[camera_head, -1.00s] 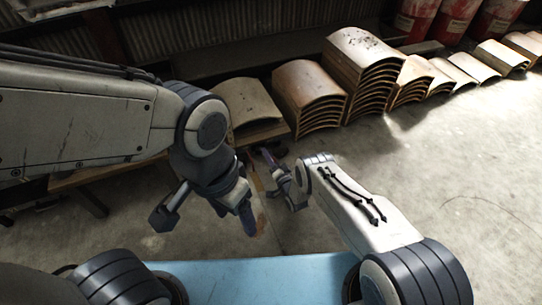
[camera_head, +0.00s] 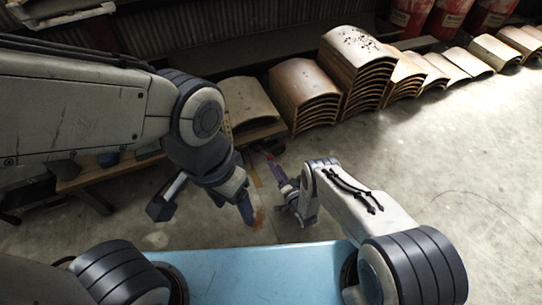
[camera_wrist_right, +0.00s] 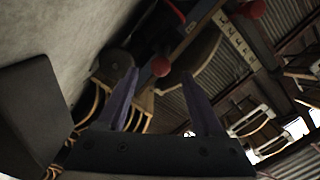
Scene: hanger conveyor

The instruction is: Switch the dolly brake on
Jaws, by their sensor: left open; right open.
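In the right wrist view a red ball knob (camera_wrist_right: 160,67) shows just beyond the fingertips, between them in the picture. A second red ball (camera_wrist_right: 252,9) is at the top, near a dark beam with pale markings. I cannot tell which part is the dolly brake. My right gripper (camera_wrist_right: 160,80) is open, its two purple fingers apart with nothing between them. In the head view the right gripper (camera_head: 283,183) points away beside a low wooden edge; the dolly is not clearly seen there. My left gripper (camera_head: 205,213) is open and empty, hanging to its left.
Stacks of curved wooden panels (camera_head: 305,95) stand along the wall. A low wooden bench (camera_head: 100,173) lies behind my left arm. Red drums (camera_head: 445,18) stand at the back right. The concrete floor (camera_head: 450,150) to the right is clear.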

